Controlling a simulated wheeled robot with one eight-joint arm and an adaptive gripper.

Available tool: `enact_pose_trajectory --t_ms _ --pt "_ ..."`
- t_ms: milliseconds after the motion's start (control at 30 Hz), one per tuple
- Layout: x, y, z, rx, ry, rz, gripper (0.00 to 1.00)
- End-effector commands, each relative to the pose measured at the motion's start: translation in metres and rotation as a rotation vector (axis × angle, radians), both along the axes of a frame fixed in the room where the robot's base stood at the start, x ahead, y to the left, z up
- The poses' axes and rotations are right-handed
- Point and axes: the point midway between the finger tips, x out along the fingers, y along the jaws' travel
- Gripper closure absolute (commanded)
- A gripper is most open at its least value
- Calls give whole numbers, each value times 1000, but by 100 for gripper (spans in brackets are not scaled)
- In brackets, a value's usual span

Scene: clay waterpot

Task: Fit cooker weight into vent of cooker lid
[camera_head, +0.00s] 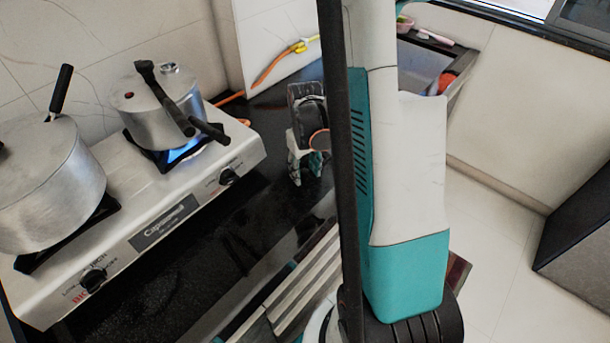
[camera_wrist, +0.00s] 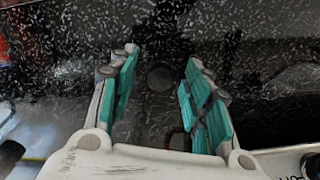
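The cooker (camera_head: 165,118) stands on the stove's far burner over a blue flame. Its lid (camera_head: 150,92) has a black handle, a red spot and a small metal piece on top, too small to tell whether that is the vent. My gripper (camera_head: 306,172) points down low over the black counter, right of the stove. In the wrist view my gripper (camera_wrist: 161,65) is open, its teal pads apart. A small dark round thing (camera_wrist: 160,77), perhaps the cooker weight, lies beyond and between the fingertips, apart from both. It is hard to make out against the counter.
A large metal pot (camera_head: 45,185) with a long black handle sits on the near burner of the stove (camera_head: 165,215). A sink (camera_head: 420,65) lies at the far right. The counter (camera_head: 150,300) in front of the stove looks clear.

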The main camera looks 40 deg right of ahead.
Motion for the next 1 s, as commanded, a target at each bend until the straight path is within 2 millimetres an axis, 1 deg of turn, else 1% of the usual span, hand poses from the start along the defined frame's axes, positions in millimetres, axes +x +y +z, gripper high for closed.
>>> enact_pose_trajectory --t_ms 33,67,100,167,500,667,767,867,1000 --pt "0 0 0 0 0 0 71" --pt "0 0 0 0 0 0 78" --pt "0 0 0 0 0 0 87" --pt "0 0 0 0 0 0 100" --pt "0 0 1 0 0 0 100" --pt "0 0 9 0 0 0 100" --pt "0 0 20 0 0 0 100" --pt "0 0 37 0 0 0 100" --pt "0 0 67 0 0 0 100"
